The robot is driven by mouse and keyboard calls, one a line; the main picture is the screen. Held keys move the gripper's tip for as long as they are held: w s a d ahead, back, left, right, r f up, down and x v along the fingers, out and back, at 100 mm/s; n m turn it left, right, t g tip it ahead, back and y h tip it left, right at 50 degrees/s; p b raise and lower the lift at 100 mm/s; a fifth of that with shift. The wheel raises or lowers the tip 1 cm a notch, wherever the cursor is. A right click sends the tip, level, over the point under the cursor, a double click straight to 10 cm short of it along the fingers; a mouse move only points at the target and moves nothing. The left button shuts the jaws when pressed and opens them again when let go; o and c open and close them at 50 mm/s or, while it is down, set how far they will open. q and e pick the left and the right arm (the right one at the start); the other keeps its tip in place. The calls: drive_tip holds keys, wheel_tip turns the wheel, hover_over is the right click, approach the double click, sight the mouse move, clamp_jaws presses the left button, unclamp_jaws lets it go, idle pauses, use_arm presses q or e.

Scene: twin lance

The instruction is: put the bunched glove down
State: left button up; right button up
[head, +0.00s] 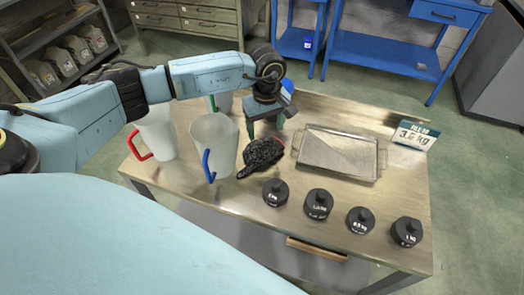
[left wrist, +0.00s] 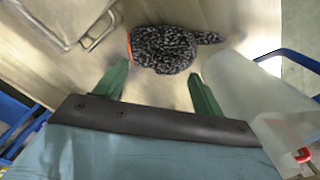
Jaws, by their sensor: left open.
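The bunched glove (head: 262,155), dark speckled grey with an orange-red edge, appears to rest on the metal tabletop between the blue-handled pitcher and the tray. In the left wrist view the glove (left wrist: 166,48) lies just beyond the fingertips, not between them. My left gripper (head: 266,128) is over the table just behind the glove, its green fingers apart. These fingers (left wrist: 158,82) are also apart and empty in the left wrist view. I cannot tell whether a fingertip touches the glove. My right gripper is not in view.
A blue-handled pitcher (head: 213,143) and a red-handled pitcher (head: 157,135) stand left of the glove. A shallow metal tray (head: 340,152) lies to its right. Several black weights, including one at the front (head: 275,192), line the front. A 3.6 kg sign (head: 416,135) stands at right.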

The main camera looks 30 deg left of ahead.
sight(264, 142)
use_arm(q)
drive_tip(key=f, duration=0.5)
drive_tip(key=shift+s+a, duration=0.1)
drive_tip(key=shift+s, duration=0.15)
drive_tip(key=shift+r, duration=0.1)
drive_tip(key=c, duration=1.3)
drive_tip(key=shift+r, duration=0.1)
